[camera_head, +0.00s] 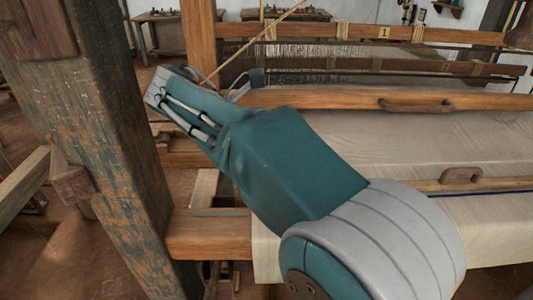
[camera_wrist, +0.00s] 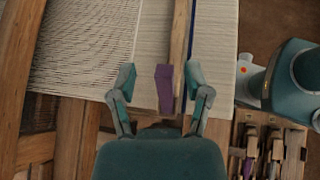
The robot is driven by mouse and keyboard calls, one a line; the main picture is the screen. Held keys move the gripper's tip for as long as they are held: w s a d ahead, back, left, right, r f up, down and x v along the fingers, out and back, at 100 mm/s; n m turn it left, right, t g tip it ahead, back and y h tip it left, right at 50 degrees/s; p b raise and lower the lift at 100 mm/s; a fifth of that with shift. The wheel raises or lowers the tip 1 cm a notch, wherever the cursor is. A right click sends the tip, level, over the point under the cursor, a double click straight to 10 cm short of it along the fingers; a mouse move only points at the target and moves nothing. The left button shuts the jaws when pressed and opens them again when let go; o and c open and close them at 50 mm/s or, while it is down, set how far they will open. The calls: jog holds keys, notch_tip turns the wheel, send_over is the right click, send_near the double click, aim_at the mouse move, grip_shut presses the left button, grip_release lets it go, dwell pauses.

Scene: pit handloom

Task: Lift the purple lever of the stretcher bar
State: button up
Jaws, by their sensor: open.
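The purple lever (camera_wrist: 164,88) shows in the wrist view, at the near end of the stretcher bar (camera_wrist: 179,40), a narrow wooden bar lying over the cream cloth. My gripper (camera_wrist: 160,80) is open, with one finger on each side of the lever. Gaps show between the lever and both fingers, so it is not gripped. I cannot tell how far the lever lies below the fingertips. In the head view, my arm hides the lever, and only part of my gripper (camera_head: 243,84) shows. The right part of the stretcher bar (camera_head: 500,184) shows there.
A wooden beam with a handle (camera_head: 415,104) crosses the loom behind the cloth (camera_head: 390,145). A thick worn post (camera_head: 100,140) stands left of my arm. White warp threads (camera_wrist: 85,45) lie left of the cloth. Wooden parts (camera_wrist: 270,150) sit at lower right.

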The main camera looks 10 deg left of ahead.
notch_tip(320, 180, up, 4)
jog(key=shift+r, duration=0.15)
jog(key=s+d+f+m+g+y, duration=0.15)
jog(key=d+m, duration=0.25)
jog(key=d, duration=0.5)
jog(key=s+d+f+m+y, duration=0.2)
jog(key=s+d+m+y, duration=0.1)
jog(key=d, duration=0.5)
jog(key=s+d+f+m+t+y, duration=0.1)
jog(key=s+d+f+m+y, duration=0.1)
jog(key=s+d+f+m, duration=0.2)
jog(key=s+d+f+m+t+y, duration=0.1)
jog(key=s+d+f+m+y, duration=0.2)
jog(key=s+f+m, duration=0.5)
jog(key=s+d+m, duration=0.1)
jog(key=s+m, duration=0.1)
jog(key=shift+s+d+f+m, duration=0.15)
jog(key=shift+s+d+m, duration=0.05)
jog(key=shift+d+m, duration=0.2)
